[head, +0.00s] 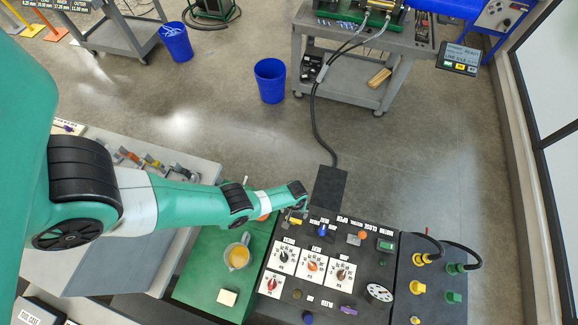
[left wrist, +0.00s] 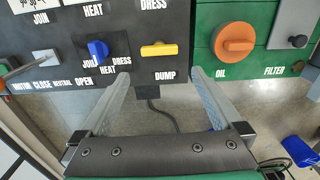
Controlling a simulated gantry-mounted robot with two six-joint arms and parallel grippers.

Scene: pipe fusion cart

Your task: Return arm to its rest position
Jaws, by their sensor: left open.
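My left arm reaches in from the left in the head view, and its gripper (head: 304,207) is at the top edge of the black control panel (head: 338,250), mostly hidden by the wrist. In the left wrist view the left gripper (left wrist: 160,76) is open, with its two fingers apart and nothing between them. A yellow DUMP lever (left wrist: 159,50) lies just beyond the fingertips and lies horizontal. It also shows in the head view (head: 295,221), beside the wrist. A blue selector knob (left wrist: 97,51) sits to its left. My right gripper is not in view.
An orange OIL knob (left wrist: 235,41) is on the green panel beside the right finger. A cup of yellow liquid (head: 238,256) stands on the green top (head: 201,275). A grey cart (head: 345,70) and blue bins (head: 270,80) stand on open floor.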

